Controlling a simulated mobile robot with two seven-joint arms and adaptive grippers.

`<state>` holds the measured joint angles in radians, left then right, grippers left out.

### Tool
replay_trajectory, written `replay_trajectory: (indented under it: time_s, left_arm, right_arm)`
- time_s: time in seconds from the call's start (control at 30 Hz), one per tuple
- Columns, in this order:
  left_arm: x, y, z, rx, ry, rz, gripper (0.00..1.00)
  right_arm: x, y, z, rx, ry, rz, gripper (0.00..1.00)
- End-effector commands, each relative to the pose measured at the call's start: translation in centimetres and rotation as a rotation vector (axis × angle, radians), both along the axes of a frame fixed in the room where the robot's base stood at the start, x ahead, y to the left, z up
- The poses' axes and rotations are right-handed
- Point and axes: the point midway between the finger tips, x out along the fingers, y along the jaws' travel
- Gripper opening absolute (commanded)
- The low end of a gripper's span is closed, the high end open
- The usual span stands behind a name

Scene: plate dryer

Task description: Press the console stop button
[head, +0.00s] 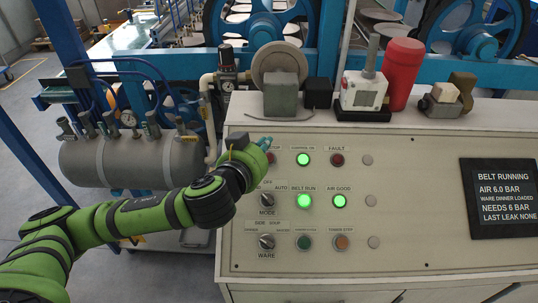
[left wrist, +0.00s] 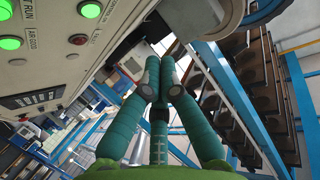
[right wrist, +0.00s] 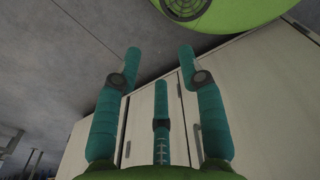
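The console (head: 320,235) has a pale panel with lamps, knobs and buttons. A dark red button, the stop button (head: 270,158), sits at the upper left under a label that partly shows as "STOP"; my left gripper partly covers it. My left gripper (head: 266,144) is over that corner, its fingertips beside or just above the button; I cannot tell whether they touch it. In the left wrist view its fingers (left wrist: 160,78) are drawn together with nothing between them. My right gripper (right wrist: 158,62) is open and empty, low by pale cabinet doors.
The display (head: 503,197) reads "BELT RUNNING" and air 6.0 bar. The green belt-run lamp (head: 304,201) is lit; the fault lamp (head: 337,160) is dark red. A red cylinder (head: 403,74) and a grey block (head: 281,96) stand on the ledge behind. A tank (head: 130,162) stands left.

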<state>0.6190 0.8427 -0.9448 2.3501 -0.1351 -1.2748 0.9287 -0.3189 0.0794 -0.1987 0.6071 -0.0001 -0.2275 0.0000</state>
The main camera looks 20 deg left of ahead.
Motion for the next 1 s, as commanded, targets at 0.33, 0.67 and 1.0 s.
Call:
replay_trajectory:
  time_s: [0.33, 0.67, 1.0]
  left_arm:
    - [1.5, 0.5, -3.1, 0.002, -0.001, 0.003, 0.0]
    - [3.6, 1.0, -6.7, 0.0, 0.001, 0.002, 0.0]
    - [4.3, 1.2, -7.6, 0.0, 0.0, 0.0, 0.0]
  right_arm:
    - [2.7, 0.3, -2.8, 0.006, -0.047, 0.001, 0.4]
    - [3.2, 0.3, -6.0, 0.006, -0.053, 0.001, 0.4]
    - [1.6, 0.2, -6.8, 0.004, -0.028, 0.002, 0.4]
